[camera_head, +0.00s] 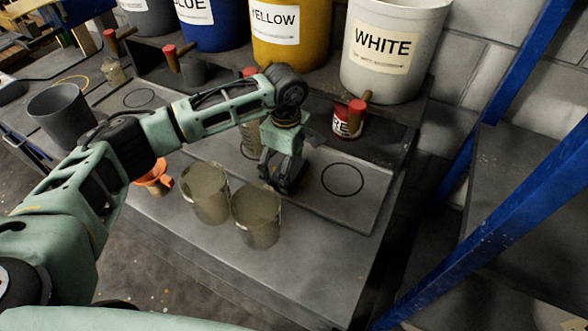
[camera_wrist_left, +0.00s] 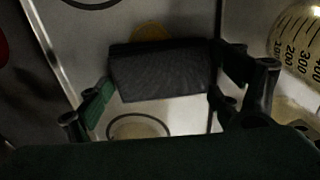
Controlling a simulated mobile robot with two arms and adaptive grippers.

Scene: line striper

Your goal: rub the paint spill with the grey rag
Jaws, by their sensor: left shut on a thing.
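My left gripper (camera_head: 281,182) points down over the grey tray on the bench, beside two clear beakers. In the left wrist view its fingers (camera_wrist_left: 165,82) are shut on a dark grey folded rag (camera_wrist_left: 160,66), which spans the space between them. A yellowish-brown paint spill (camera_wrist_left: 150,32) shows just past the rag's far edge, partly covered by it in that view. I cannot tell whether the rag touches the spill. In the head view the spill is hidden behind my gripper and arm. My right gripper is not in view.
Two beakers (camera_head: 205,193) (camera_head: 257,214) stand close to the gripper's left. The tray (camera_head: 375,180) has a black ring mark (camera_head: 342,179), clear of objects. A red can (camera_head: 348,121) stands behind it. Blue, yellow (camera_head: 289,35) and white (camera_head: 392,45) buckets line the back. An orange funnel (camera_head: 154,178) is further left.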

